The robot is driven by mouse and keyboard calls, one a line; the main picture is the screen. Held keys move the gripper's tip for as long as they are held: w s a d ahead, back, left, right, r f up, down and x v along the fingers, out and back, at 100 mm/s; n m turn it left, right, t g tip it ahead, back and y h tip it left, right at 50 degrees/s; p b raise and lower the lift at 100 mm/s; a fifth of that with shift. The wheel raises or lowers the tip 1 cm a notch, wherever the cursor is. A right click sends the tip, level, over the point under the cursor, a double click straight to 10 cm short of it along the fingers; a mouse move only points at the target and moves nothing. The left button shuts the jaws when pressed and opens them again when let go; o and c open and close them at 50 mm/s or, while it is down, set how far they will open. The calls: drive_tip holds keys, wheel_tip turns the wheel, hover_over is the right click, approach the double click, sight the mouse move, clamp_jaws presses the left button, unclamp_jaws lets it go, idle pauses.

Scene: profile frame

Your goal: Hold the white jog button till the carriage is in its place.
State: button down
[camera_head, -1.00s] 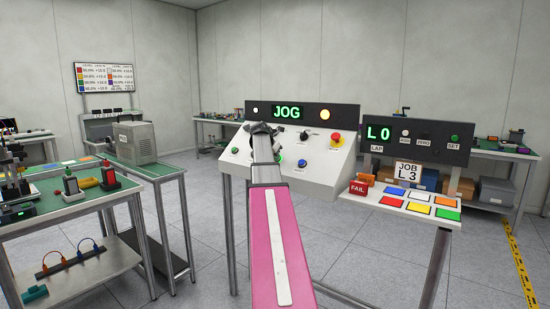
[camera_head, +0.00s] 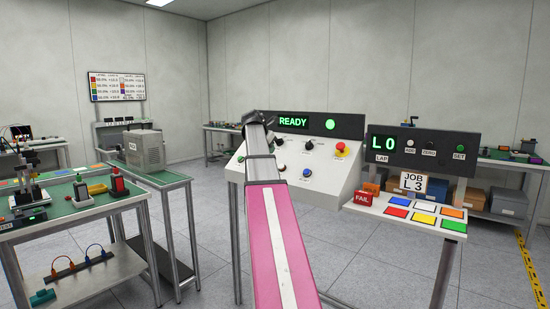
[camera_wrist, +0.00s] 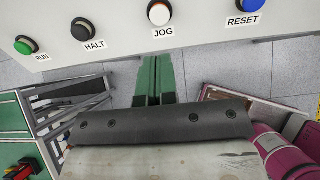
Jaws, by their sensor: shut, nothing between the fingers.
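The white jog button (camera_wrist: 159,12) is at the top of the wrist view, above its JOG label. The blue RESET button (camera_wrist: 250,4) is right of it, the black HALT button (camera_wrist: 82,29) and green RUN button (camera_wrist: 26,45) left. My gripper (camera_wrist: 158,58) shows two green fingers shut together, empty, below the jog button in the picture and apart from it. In the head view my gripper (camera_head: 257,120) covers part of the control panel (camera_head: 331,184). The panel's display (camera_head: 294,122) reads READY and a green lamp (camera_head: 330,125) is lit. I cannot make out a carriage.
A red emergency knob (camera_head: 341,149) is on the panel's right. Beside it stands a unit reading L0 (camera_head: 383,144), with a JOB L3 card (camera_head: 413,184) and coloured pads. A workbench (camera_head: 75,209) stands at left. Open floor lies between.

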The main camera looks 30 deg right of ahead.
drive_tip(key=shift+v, duration=0.9)
drive_tip(key=s+a+f+m+y, duration=0.1)
drive_tip(key=s+a+f+m, duration=0.15)
drive_tip(key=a+f, duration=0.6)
drive_tip(key=s+a+f+m+g+y, duration=0.15)
drive_tip(key=a+f+m, duration=0.25)
drive_tip(key=f, duration=0.9)
drive_tip(key=s+a+f+m+t+y, duration=0.15)
drive_tip(key=a+f+m, duration=0.25)
drive_tip(key=a+f, duration=0.45)
drive_tip(key=s+a+f+m+g+y, duration=0.1)
drive_tip(key=s+a+f+m, duration=0.5)
drive_tip(key=s+f, duration=0.3)
drive_tip(key=s+a+f+m+g+y, duration=0.2)
drive_tip(key=s+a+f+m, duration=0.4)
drive_tip(key=f, duration=0.8)
drive_tip(key=s+a, duration=0.3)
drive_tip(key=shift+a+f, duration=0.1)
